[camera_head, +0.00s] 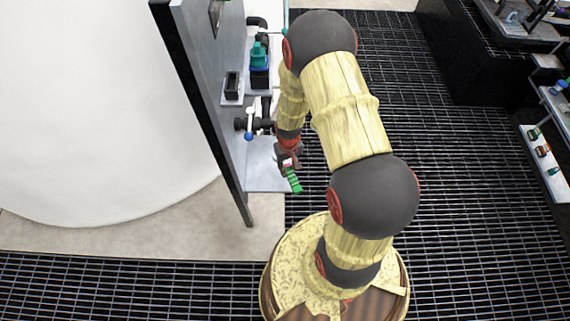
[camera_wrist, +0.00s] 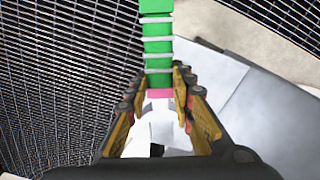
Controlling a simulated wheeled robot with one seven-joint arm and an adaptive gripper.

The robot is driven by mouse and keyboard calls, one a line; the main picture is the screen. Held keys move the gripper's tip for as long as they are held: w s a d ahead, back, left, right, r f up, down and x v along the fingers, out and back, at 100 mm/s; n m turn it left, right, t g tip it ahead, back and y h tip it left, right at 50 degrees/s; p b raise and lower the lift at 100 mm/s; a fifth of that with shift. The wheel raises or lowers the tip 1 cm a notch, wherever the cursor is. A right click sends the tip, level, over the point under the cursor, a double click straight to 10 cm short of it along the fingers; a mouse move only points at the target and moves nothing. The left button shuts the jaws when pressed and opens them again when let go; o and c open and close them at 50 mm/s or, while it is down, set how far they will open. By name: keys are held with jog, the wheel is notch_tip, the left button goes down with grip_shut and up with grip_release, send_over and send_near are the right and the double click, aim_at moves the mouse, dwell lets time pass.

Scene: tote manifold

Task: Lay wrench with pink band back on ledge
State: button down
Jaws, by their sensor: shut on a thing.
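The wrench has a green handle (camera_wrist: 158,45) with pale stripes and a pink band (camera_wrist: 160,94). My gripper (camera_wrist: 157,84) is shut on it near the pink band, and the green handle sticks out beyond the fingertips. In the head view the green handle (camera_head: 293,181) points down and right from my gripper (camera_head: 288,160). A grey ledge (camera_head: 262,178) runs along the panel, just left of my gripper. A pale grey surface, seemingly the ledge (camera_wrist: 275,115), fills the right of the wrist view. I cannot tell the height between wrench and ledge.
A grey upright panel (camera_head: 205,65) with a dark edge stands left of the ledge. A valve with a blue knob (camera_head: 249,137), a small black bin (camera_head: 232,86) and a teal-topped black holder (camera_head: 260,70) are farther back. Shelves with small bottles (camera_head: 543,150) stand far right.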

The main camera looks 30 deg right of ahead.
jog(key=shift+f+b, duration=2.6)
jog(key=shift+f, duration=0.75)
jog(key=shift+f+b, duration=0.35)
jog(key=shift+f, duration=0.25)
jog(key=c, duration=1.5)
grip_release()
jog(key=shift+o, duration=0.2)
jog(key=shift+r, duration=0.1)
notch_tip(320, 180, up, 12)
jog(key=shift+f, duration=0.1)
